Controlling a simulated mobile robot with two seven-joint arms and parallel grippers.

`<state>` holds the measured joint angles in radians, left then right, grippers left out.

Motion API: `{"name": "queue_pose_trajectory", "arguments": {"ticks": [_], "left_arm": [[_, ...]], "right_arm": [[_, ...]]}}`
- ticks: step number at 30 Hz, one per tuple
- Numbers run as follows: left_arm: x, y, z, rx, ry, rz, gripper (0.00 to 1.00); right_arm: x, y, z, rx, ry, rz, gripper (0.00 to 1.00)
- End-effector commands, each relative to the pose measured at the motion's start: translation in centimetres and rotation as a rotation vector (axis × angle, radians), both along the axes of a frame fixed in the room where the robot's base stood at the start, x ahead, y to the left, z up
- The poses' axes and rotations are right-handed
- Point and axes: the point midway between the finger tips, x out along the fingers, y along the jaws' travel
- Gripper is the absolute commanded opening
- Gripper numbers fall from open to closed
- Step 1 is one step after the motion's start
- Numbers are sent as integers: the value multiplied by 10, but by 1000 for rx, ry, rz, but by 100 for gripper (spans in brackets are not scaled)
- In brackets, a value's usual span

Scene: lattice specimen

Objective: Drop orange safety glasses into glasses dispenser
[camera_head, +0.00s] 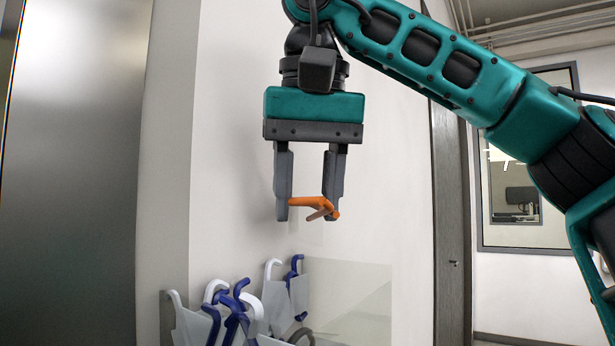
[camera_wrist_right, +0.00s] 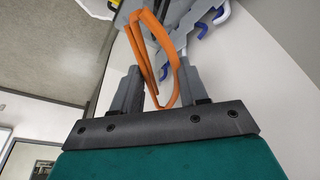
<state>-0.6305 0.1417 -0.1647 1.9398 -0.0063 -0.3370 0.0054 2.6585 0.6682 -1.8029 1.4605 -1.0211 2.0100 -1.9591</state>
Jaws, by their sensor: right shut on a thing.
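My right gripper (camera_head: 309,210) hangs pointing down in front of the white wall, shut on the orange safety glasses (camera_head: 312,203). The orange glasses span the space between its two fingertips. In the right wrist view, the glasses (camera_wrist_right: 152,55) show as a long orange loop between the fingers of my right gripper (camera_wrist_right: 155,85). Below the gripper in the head view is the glasses dispenser (camera_head: 299,296), a clear-looking holder on the wall with several white and blue glasses in it. The held glasses are above it and apart from it. My left gripper is not in view.
White glasses (camera_head: 216,290) and blue glasses (camera_head: 236,305) stick up out of the dispenser. A metallic panel (camera_head: 70,180) stands at the left. A door frame (camera_head: 452,200) and a window (camera_head: 520,190) are behind my right arm.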

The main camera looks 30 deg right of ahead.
Motion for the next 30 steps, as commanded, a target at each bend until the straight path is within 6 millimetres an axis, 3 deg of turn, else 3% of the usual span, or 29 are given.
{"name": "queue_pose_trajectory", "arguments": {"ticks": [6, 7, 15, 24, 30], "left_arm": [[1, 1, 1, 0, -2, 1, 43], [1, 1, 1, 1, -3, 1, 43], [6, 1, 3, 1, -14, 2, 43], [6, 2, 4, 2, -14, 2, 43], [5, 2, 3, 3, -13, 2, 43]], "right_arm": [[0, 0, 0, 0, -1, 0, 14], [0, 0, 0, 0, -1, -1, 46], [0, 0, 0, 0, -1, -1, 72], [0, 0, 2, 0, -1, -1, 73], [-5, 2, 21, -2, -5, -4, 73]]}}
